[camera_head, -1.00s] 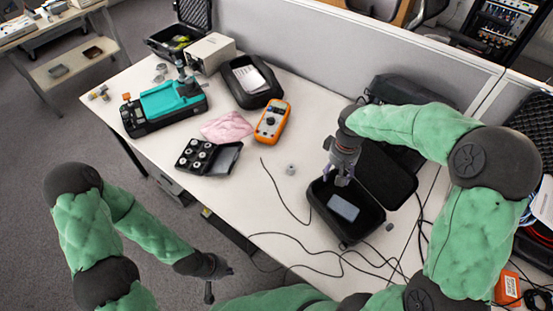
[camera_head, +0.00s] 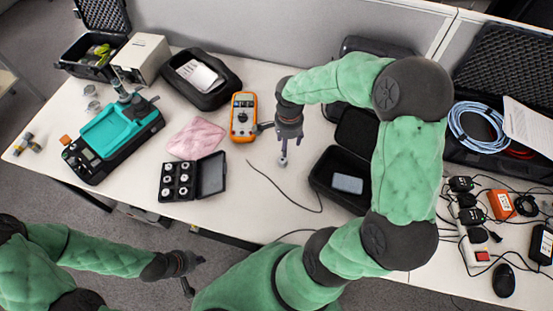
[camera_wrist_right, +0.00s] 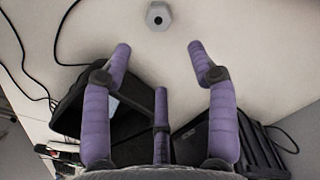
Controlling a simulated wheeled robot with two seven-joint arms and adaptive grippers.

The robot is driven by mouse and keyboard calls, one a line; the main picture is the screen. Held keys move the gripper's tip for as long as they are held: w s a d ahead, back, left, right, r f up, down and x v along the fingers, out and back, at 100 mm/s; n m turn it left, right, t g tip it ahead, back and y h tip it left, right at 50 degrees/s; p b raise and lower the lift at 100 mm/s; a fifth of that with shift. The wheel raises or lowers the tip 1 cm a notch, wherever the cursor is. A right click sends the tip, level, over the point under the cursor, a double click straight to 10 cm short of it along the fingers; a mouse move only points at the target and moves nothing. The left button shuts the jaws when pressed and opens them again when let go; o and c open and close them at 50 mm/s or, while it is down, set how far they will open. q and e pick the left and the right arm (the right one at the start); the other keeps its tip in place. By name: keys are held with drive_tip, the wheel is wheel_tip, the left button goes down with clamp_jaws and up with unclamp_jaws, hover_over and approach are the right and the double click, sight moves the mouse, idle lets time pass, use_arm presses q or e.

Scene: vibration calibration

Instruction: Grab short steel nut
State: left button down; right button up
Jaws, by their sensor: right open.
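A small grey steel nut (camera_head: 282,162) stands alone on the white table in the head view. In the right wrist view the nut (camera_wrist_right: 158,16) is at the top, with its dark hole showing, just beyond and between the fingertips. My right gripper (camera_head: 286,146) is over the nut in the head view. In the wrist view its purple fingers (camera_wrist_right: 158,50) are spread with nothing between them. My left gripper (camera_head: 192,275) is low, in front of the table and away from the nut; its fingers are too small to read.
An open black case (camera_head: 167,193) with several nuts lies left of the lone nut. An orange multimeter (camera_head: 243,133) and a pink cloth (camera_head: 196,138) lie behind. An open black case (camera_head: 322,180) with a grey-blue device (camera_head: 347,183) is at right. A black cable (camera_head: 290,202) runs nearby.

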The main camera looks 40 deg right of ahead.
drive_tip(key=b, duration=0.2)
hover_over(283, 159)
drive_tip(key=d, duration=0.1)
drive_tip(key=f, duration=0.5)
drive_tip(key=shift+s, duration=0.25)
drive_tip(key=f+b, duration=0.1)
drive_tip(key=f, duration=0.1)
drive_tip(key=a+f, duration=0.1)
drive_tip(key=f, duration=0.1)
drive_tip(key=shift+w+b, duration=0.2)
drive_tip(key=shift+b, duration=0.2)
drive_tip(key=shift+f, duration=0.55)
clamp_jaws()
